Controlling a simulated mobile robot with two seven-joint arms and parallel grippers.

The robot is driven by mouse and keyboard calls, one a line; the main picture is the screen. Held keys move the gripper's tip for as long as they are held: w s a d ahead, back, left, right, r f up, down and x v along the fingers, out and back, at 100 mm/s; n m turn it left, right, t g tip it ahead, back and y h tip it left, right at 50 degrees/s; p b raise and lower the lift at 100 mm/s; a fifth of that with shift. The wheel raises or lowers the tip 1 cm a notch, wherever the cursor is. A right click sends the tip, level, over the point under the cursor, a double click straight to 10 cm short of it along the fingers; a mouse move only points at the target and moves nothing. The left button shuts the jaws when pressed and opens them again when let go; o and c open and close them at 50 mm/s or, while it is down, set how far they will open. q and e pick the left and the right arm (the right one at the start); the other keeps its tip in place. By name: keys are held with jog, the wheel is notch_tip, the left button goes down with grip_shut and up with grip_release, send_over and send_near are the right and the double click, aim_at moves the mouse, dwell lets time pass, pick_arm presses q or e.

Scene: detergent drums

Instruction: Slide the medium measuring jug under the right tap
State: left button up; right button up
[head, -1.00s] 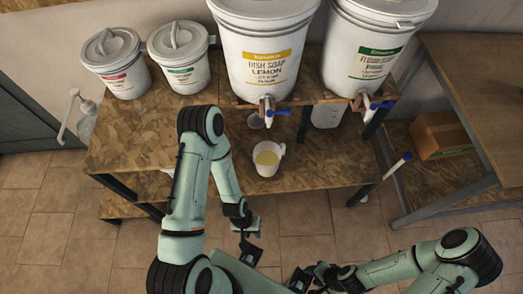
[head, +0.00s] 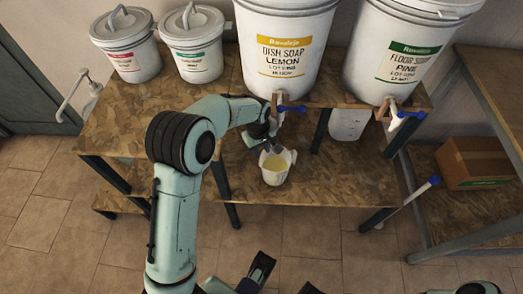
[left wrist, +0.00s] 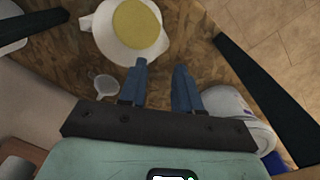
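A white jug with yellow liquid (head: 276,170) stands upright on the lower board, in front of and below the lemon drum's tap (head: 280,108). It is at the top of the left wrist view (left wrist: 105,35). My left gripper (head: 270,143) is just behind it, low over the board. In the left wrist view its two blue fingers (left wrist: 161,68) are apart with nothing between them; the left fingertip overlaps the jug's edge, contact unclear. The right tap (head: 394,112) has a blue lever. My right gripper (head: 285,281) is partly in view at the bottom, fingers apart.
A small clear cup (left wrist: 103,86) stands near the left finger. A white container (head: 349,124) stands farther back, left of the right tap. A white container with blue (left wrist: 250,125) lies right in the wrist view. Table legs flank the board; board right of the jug is clear.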

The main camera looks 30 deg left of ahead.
aim_at(263, 170)
pick_arm(q)
jog(key=f+b, duration=0.1)
jog(key=f, duration=0.3)
jog(key=f+b, duration=0.1)
jog(key=f, duration=0.4)
jog(key=w+f, duration=0.1)
jog(key=f, duration=0.3)
jog(key=shift+d+f+b, duration=0.25)
jog(key=shift+d+b, duration=0.05)
jog(key=shift+b, duration=0.1)
pick_arm(e)
jog(key=shift+t+h, duration=0.3)
jog(key=shift+t, duration=0.4)
jog(key=w+f, duration=0.1)
jog(key=w+d+f, duration=0.1)
jog(key=w+f, duration=0.1)
jog(key=w, duration=0.1)
jog(key=shift+d+f, duration=0.2)
jog(key=shift+d, duration=0.2)
pick_arm(q)
grip_shut()
pick_arm(e)
jog(key=shift+s, duration=0.1)
